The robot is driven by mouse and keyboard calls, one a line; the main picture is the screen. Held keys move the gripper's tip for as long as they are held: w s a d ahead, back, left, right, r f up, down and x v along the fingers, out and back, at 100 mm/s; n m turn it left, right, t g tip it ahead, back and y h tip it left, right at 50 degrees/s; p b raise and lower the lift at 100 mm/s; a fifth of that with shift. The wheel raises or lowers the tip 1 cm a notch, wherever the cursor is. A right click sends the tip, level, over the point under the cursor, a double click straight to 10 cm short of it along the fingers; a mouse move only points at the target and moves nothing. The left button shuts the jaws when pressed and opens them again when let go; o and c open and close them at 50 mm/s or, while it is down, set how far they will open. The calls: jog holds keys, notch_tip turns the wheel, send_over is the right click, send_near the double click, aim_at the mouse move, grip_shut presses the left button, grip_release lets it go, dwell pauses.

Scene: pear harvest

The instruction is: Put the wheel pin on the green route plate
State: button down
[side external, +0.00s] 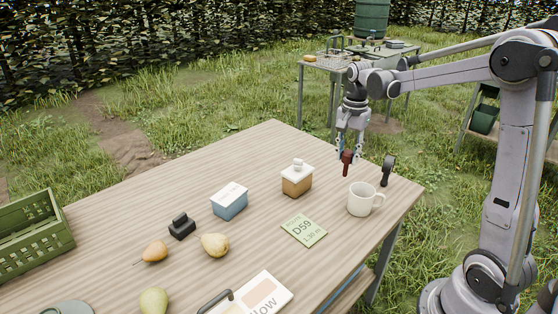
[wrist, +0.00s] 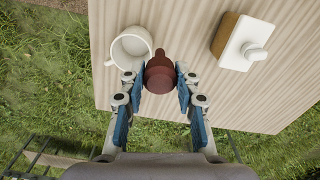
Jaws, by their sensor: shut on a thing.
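The red-brown wheel pin (side external: 346,164) hangs from my gripper (side external: 350,150), above the far right part of the table. In the wrist view the pin (wrist: 160,72) sits between the blue fingers of my gripper (wrist: 161,82), which is shut on it. The pin hangs roughly upright, its lower end apart from the tabletop. The green route plate (side external: 304,231), marked D59, lies flat and bare on the table, nearer the camera and left of the pin in the side view. The plate does not show in the wrist view.
A white mug (side external: 360,200) stands close to the pin, with a dark upright object (side external: 388,169) behind it. A white-topped brown box (side external: 297,181), a blue box (side external: 229,204), a black block (side external: 182,227) and pears (side external: 215,245) stand left. A green crate (side external: 35,237) is far left.

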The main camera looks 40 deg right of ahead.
jog(key=s+a, duration=0.5)
jog(key=shift+n, duration=0.3)
jog(key=shift+w+a+f, duration=1.1)
jog(key=shift+a+f, duration=0.55)
jog(key=shift+f, duration=0.35)
jog(key=shift+w+a+f, duration=1.15)
jog(key=shift+a+f, duration=0.55)
jog(key=shift+f, duration=0.25)
jog(key=shift+w+a+f, duration=1.1)
jog(key=shift+a+f, duration=0.55)
jog(key=shift+f, duration=0.35)
jog(key=shift+f, duration=0.2)
jog(key=c, duration=1)
grip_release()
jog(key=shift+o, duration=0.2)
